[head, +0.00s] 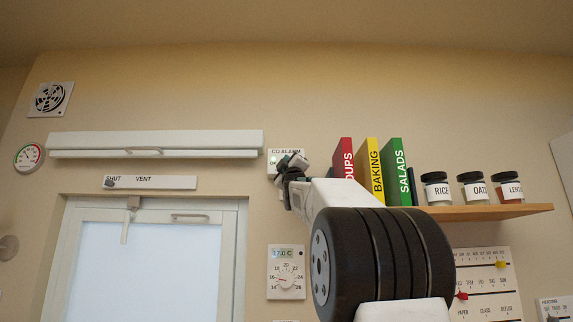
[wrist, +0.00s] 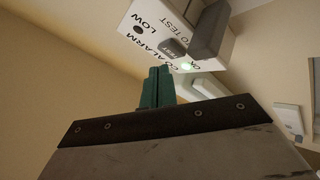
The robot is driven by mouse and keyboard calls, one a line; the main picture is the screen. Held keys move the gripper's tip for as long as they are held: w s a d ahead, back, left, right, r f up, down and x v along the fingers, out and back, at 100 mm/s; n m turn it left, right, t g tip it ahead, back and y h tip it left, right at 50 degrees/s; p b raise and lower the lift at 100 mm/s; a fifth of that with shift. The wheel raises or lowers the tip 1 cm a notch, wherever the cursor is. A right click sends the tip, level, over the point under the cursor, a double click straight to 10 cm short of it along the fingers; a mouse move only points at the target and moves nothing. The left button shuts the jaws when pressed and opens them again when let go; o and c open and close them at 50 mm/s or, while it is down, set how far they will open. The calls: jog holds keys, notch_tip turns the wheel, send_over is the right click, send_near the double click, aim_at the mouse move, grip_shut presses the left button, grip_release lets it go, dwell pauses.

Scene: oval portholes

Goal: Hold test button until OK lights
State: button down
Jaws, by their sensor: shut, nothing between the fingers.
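The white CO alarm (head: 273,157) is on the wall, partly hidden behind my gripper (head: 298,160). In the wrist view the alarm (wrist: 150,15) shows its lettering upside down and tilted. Its grey test button (wrist: 172,48) is in view. A dark lamp (wrist: 138,29) sits by the LOW lettering. My gripper (wrist: 159,72) has its teal fingers shut together and empty. The fingertips are close to the alarm's edge, and in the picture a gap shows between them and the button.
A shelf (head: 490,212) with upright books and several jars is right of the alarm. A thermostat (head: 286,272) is below it. A white rail (head: 155,144) and a vent slider (head: 150,182) are to the left, above a window (head: 150,265). A grey block (wrist: 210,30) stands beside the button.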

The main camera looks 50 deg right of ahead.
jog(key=s+a, duration=0.3)
jog(key=shift+a, duration=0.35)
dwell(0.4)
